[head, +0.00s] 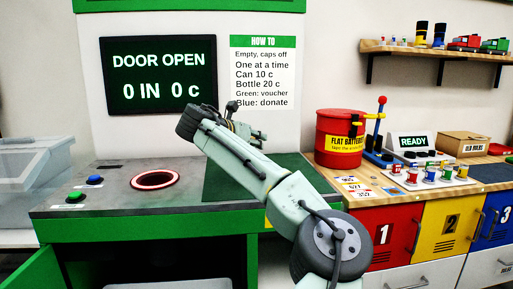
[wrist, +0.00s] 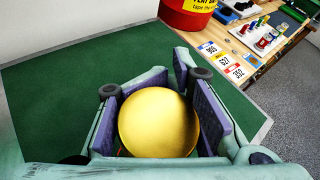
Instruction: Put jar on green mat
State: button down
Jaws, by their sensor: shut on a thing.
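A jar with a round gold lid (wrist: 158,122) is between the two finger pads of my gripper (wrist: 156,90) in the wrist view. The gripper is shut on it, and the lid hides most of the jar's body. The green mat (wrist: 50,110) spreads below and around the gripper in the wrist view. In the head view the mat (head: 218,182) lies on the counter, partly behind my arm. The jar is hidden there by my arm. I cannot tell whether the jar touches the mat.
A red battery drum (head: 338,140) stands right of the mat. A lit round opening (head: 155,180) and two buttons are on the grey counter at left. Small coloured items stand on a white tray (head: 430,180) at right. The mat around the jar looks clear.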

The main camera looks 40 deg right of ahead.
jog(key=shift+w+d+f+p, duration=0.1)
jog(key=shift+d+f+p, duration=0.1)
jog(key=shift+f, duration=0.4)
jog(key=shift+w+d+f+p, duration=0.1)
jog(key=shift+w+d+f, duration=0.05)
jog(key=shift+f, duration=0.45)
jog(key=shift+w+d+f+p, duration=0.1)
jog(key=shift+d+f, duration=0.1)
jog(key=shift+f, duration=0.4)
jog(key=shift+f, duration=0.1)
jog(key=c, duration=1.2)
grip_release()
jog(key=b+v, duration=0.2)
jog(key=v, duration=1)
